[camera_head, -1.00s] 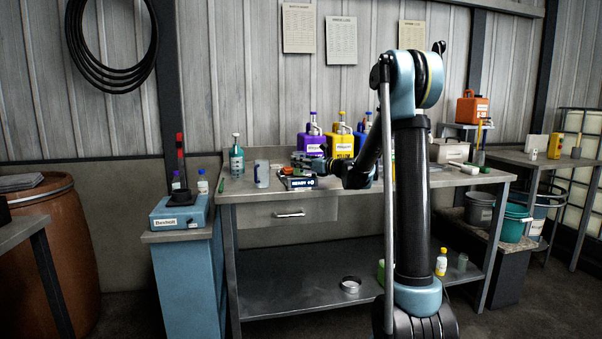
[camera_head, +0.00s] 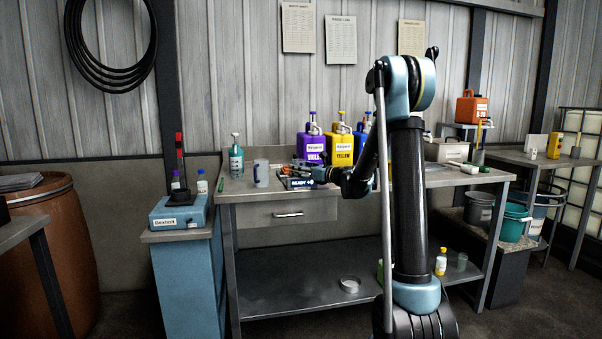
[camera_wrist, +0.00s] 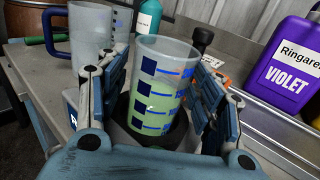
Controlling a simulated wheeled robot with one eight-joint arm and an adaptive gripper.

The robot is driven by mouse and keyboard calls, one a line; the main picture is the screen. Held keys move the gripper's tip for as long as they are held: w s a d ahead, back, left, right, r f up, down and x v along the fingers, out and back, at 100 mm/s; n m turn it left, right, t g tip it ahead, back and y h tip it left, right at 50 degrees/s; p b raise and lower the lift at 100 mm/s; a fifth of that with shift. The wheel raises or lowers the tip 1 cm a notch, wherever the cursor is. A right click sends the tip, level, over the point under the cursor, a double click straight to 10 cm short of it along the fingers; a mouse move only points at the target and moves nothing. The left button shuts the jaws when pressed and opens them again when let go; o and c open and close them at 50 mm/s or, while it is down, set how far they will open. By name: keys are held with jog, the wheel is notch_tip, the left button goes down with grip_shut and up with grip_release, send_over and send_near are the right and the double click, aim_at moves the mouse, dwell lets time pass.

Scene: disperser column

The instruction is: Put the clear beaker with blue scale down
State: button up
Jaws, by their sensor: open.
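The clear beaker with blue scale (camera_wrist: 160,85) stands nearly upright in the wrist view, with pale green contents in its lower part. It sits over a dark round seat on the device with a READY display (camera_head: 297,183); its base is partly hidden. My gripper (camera_wrist: 154,78) is open, with one finger on each side of the beaker; slim gaps seem to show, but contact is hard to judge. In the head view my gripper (camera_head: 303,168) is low over the device, and the beaker is too small to make out clearly there.
A clear jug with a handle (camera_wrist: 90,38) stands close left of the beaker. A teal bottle (camera_head: 236,158) is further left. The violet jug (camera_head: 311,143) and yellow jug (camera_head: 340,145) stand behind. The workbench (camera_head: 235,192) has bare room at its left front.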

jog(key=v, duration=1.2)
jog(key=s+d+f+n+g+h, duration=0.1)
jog(key=s+f+n+g+h, duration=0.25)
jog(key=s+n, duration=0.55)
jog(key=s+d+f+n+g+h, duration=0.15)
jog(key=s+f+n, duration=0.25)
jog(key=s, duration=0.9)
jog(key=s+d+f+n+g+h, duration=0.1)
jog(key=s+d+f+n+h, duration=0.3)
jog(key=s, duration=0.8)
jog(key=s+d+f+n+g+h, duration=0.2)
jog(key=s+d+f+n+h, duration=0.3)
jog(key=s+d+f+n, duration=0.3)
jog(key=s+d+f, duration=0.1)
jog(key=s+d, duration=0.2)
jog(key=shift+s+f+h, duration=0.3)
jog(key=shift+s+f, duration=0.05)
jog(key=shift+f, duration=0.05)
jog(key=shift+d, duration=0.1)
